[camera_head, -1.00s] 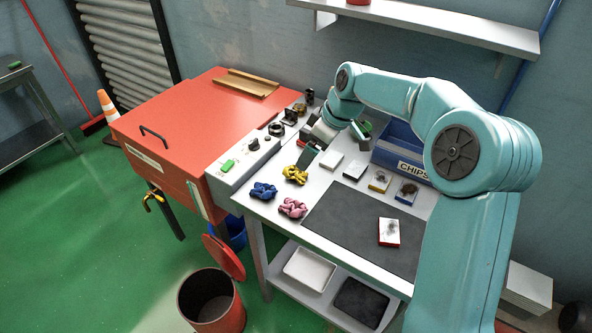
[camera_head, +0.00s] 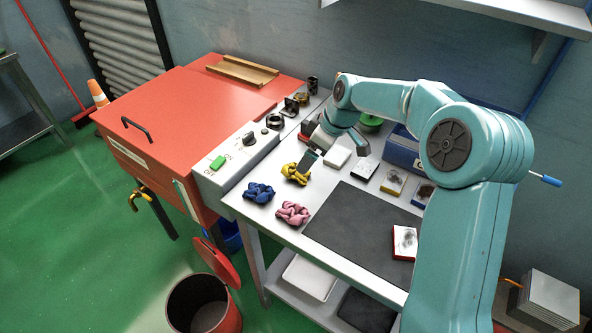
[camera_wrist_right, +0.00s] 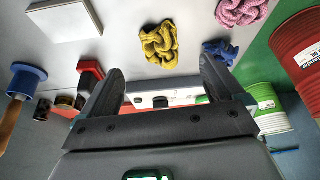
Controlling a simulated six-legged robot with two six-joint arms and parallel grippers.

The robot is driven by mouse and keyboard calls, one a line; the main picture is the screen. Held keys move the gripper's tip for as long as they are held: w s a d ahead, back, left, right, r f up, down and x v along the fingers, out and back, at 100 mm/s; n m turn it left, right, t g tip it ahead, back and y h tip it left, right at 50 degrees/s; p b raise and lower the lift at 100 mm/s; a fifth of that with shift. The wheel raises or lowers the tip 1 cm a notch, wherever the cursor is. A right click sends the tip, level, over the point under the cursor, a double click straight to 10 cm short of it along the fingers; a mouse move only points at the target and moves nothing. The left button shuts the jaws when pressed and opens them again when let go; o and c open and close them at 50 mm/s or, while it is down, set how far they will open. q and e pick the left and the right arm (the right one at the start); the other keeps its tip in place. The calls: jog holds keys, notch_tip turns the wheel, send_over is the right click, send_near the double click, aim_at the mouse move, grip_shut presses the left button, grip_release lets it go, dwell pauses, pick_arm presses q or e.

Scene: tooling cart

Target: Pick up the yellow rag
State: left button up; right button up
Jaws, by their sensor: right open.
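The yellow rag (camera_head: 293,175) is a knotted bundle on the light grey cart top, behind the blue and pink rags. In the right wrist view, the yellow rag (camera_wrist_right: 158,46) lies ahead of the open, empty jaws (camera_wrist_right: 160,78), roughly in line with the gap between the fingers. I cannot tell whether a finger touches it. My left gripper is not in view.
A blue rag (camera_head: 258,192) and a pink rag (camera_head: 292,213) lie close by. A dark mat (camera_head: 362,228) covers the front right. A white block (camera_head: 336,157) and several small boxes stand right of the gripper. A red machine (camera_head: 190,110) borders the left.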

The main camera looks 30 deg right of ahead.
aim_at(307, 177)
jog(key=x, duration=0.2)
jog(key=shift+w+a+f, duration=0.2)
jog(key=shift+f, duration=0.6)
jog(key=p+x, duration=0.1)
jog(key=x, duration=0.3)
jog(key=shift+w+f, duration=0.1)
jog(key=shift+f, duration=0.3)
jog(key=shift+w, duration=0.1)
jog(key=c, duration=1.1)
jog(key=shift+c, duration=0.2)
